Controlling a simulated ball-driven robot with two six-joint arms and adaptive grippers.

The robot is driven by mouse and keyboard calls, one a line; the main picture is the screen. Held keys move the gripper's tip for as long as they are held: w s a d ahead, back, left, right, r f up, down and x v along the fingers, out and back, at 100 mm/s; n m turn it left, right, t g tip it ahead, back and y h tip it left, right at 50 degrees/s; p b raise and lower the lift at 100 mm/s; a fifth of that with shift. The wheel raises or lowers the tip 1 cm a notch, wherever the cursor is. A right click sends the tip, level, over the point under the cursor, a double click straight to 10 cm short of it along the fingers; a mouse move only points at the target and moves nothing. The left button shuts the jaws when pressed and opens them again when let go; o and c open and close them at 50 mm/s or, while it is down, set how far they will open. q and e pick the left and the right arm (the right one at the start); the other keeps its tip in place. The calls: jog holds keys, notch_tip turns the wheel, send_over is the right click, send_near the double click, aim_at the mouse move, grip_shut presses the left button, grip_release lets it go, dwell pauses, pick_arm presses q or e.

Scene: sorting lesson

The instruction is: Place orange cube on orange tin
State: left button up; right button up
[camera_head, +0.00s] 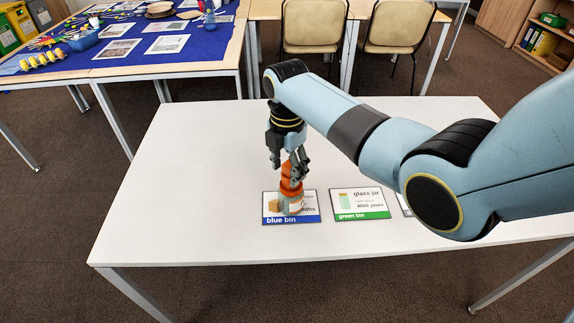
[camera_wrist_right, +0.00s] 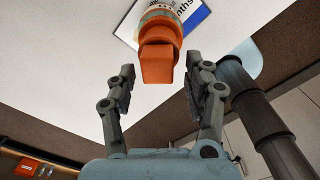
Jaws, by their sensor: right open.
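The orange tin (camera_head: 292,203), with a pale label band and an orange top, stands upright on the blue bin card. In the right wrist view the tin (camera_wrist_right: 160,18) is at the top, behind the orange cube (camera_wrist_right: 156,66). The cube appears to rest on the tin's top; in the head view it is hard to tell apart from it. My right gripper (camera_head: 286,165) is just above the tin and open. In the wrist view its fingers stand on either side of the cube, with gaps showing. My left gripper is not in view.
The white table (camera_head: 190,190) is clear on the left. The blue bin card (camera_head: 270,216) lies under the tin, and a green bin card (camera_head: 360,205) lies to its right. A third card is partly hidden by my right arm. A blue-covered table (camera_head: 130,50) stands behind.

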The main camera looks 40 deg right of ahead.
aim_at(287, 167)
notch_tip(287, 167, up, 12)
dwell(0.5)
dwell(0.3)
